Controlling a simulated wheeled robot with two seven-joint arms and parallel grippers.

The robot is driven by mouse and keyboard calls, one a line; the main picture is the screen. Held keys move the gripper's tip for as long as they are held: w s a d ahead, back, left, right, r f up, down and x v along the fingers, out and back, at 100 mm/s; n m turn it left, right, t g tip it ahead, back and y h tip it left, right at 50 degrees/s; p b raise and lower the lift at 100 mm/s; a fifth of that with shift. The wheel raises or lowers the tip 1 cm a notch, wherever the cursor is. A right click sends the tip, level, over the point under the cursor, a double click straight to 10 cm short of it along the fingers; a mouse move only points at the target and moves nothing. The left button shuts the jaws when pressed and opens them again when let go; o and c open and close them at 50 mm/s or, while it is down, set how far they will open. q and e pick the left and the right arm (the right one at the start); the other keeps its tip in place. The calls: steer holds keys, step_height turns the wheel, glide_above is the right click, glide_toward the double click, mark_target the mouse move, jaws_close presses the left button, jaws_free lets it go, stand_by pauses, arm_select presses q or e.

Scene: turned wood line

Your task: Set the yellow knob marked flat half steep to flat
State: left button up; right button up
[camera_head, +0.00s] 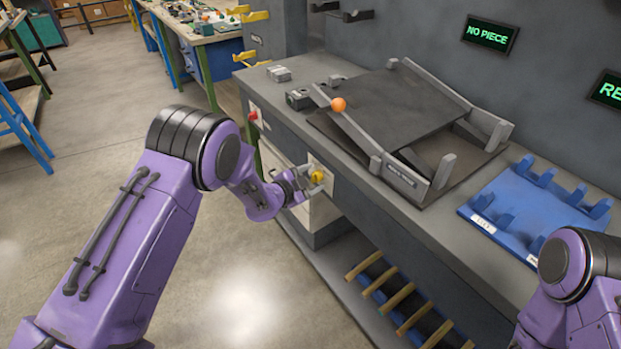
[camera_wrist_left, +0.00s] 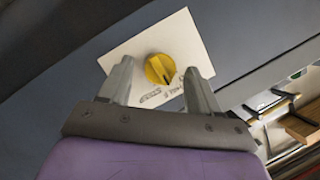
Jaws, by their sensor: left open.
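The yellow knob (camera_head: 318,177) sits on a pale plate on the front face of the grey bench. In the left wrist view the knob (camera_wrist_left: 159,69) shows a dark pointer line on its face. The plate (camera_wrist_left: 187,31) carries dark lettering below the knob, partly hidden and too small to read surely. My left gripper (camera_head: 306,180) is open at the knob, with one finger on each side of it in the wrist view; contact cannot be told. My right gripper is out of view; only part of my right arm shows at the lower right.
A red button (camera_head: 253,115) is on the bench front, left of the knob. A tilted dark ramp (camera_head: 395,105) with an orange ball (camera_head: 338,104) and a blue tray (camera_head: 535,212) are on the bench top. A rack of wooden bars (camera_head: 400,297) is below. The floor at left is clear.

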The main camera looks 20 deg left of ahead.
arm_select(q)
steer(key=shift+w+f, duration=0.1)
steer(key=shift+w, duration=0.1)
steer(key=shift+d, duration=0.1)
steer(key=c, duration=1)
steer(key=shift+c, duration=0.2)
steer(key=shift+r+n+g+p, duration=0.2)
steer(key=shift+n+g+p, duration=0.1)
steer(key=shift+n+p, duration=0.25)
steer(key=shift+w+a+n+g+h+p, duration=0.1)
steer(key=shift+a+n+g+h+p, duration=0.1)
steer(key=shift+n+g+h+p, duration=0.8)
steer(key=shift+w+a+n+g+h+p, duration=0.1)
steer(key=shift+a+n+g+h+p, duration=0.3)
steer(key=shift+n, duration=1.05)
steer(key=shift+d, duration=0.25)
